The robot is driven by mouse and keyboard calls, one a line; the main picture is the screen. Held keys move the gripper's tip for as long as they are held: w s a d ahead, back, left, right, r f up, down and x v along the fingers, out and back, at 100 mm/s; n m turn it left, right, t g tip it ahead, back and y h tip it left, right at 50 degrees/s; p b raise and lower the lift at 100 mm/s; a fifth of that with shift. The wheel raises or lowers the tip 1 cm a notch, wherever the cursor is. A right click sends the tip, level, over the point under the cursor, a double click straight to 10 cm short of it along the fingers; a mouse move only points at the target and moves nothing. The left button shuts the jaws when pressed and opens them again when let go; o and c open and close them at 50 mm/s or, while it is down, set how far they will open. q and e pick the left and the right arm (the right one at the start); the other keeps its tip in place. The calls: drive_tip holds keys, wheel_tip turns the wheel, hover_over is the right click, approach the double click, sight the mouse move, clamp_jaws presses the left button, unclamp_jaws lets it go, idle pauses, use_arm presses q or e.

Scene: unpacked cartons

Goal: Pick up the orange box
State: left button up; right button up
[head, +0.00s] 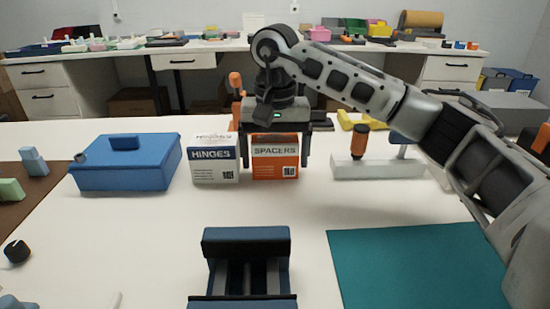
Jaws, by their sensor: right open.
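The orange box (275,171), with a white top band marked SPACERS, stands upright on the white table. It is right beside a blue and white box (214,168) marked HINGES. My right gripper (275,157) is over the orange box, pointing down. Its jaws are open, with one dark finger at the box's left side by the HINGES box and the other at its right side. Whether the fingers touch the box, I cannot tell. The gripper body hides part of the area behind the box's top. My left gripper is out of view.
A blue toolbox (125,172) stands to the left. A blue vise (246,240) is at the front, beside a teal mat (415,265). An orange-handled tool (358,142) stands on a pale block (378,166) to the right. White table is bare before the boxes.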

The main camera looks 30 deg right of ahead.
sight(275, 139)
drive_tip(key=c, duration=0.8)
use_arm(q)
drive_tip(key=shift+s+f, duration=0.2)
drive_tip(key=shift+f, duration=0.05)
use_arm(e)
drive_tip(key=shift+r, duration=0.1)
